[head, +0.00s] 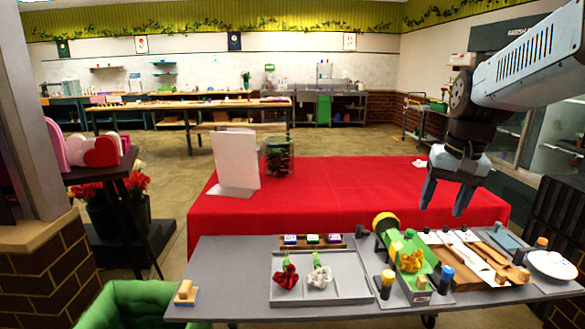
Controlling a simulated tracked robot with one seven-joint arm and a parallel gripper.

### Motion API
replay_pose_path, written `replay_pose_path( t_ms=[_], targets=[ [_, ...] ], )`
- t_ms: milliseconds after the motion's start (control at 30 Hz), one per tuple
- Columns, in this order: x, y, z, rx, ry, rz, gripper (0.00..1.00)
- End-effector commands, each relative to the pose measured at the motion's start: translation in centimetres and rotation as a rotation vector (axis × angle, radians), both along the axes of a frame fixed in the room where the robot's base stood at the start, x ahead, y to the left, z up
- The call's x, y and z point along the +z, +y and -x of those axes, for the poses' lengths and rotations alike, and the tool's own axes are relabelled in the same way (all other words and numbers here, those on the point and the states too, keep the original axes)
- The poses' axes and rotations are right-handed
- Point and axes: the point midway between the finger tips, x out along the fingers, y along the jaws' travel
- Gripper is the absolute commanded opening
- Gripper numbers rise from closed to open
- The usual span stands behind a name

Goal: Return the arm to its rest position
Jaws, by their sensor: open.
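My gripper (447,196) hangs at the right side of the head view, pointing down. Its two fingers are apart and nothing shows between them. It appears over the right part of the red-covered table (340,190), above the back of the grey work table (228,262). My arm reaches in from the upper right edge of the picture. The gripper looks clear of the things below it.
A grey tray (345,290) holds a red flower (286,277) and a white flower (319,277). A green holder with a yellow flower (411,261) stands right of it. A glass vase (278,157) and white board (237,160) stand behind. A green bin (135,303) is front left.

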Motion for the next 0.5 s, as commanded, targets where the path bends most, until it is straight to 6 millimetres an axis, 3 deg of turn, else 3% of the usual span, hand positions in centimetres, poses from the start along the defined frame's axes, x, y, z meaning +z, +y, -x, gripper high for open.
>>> replay_pose_path(
  t_ms=[200,500],
  targets=[
    [0.8,2.8,3.8,0.106,-0.130,0.053,0.58],
    [0.8,5.5,8.3,0.230,-0.290,0.124,0.58]
  ],
)
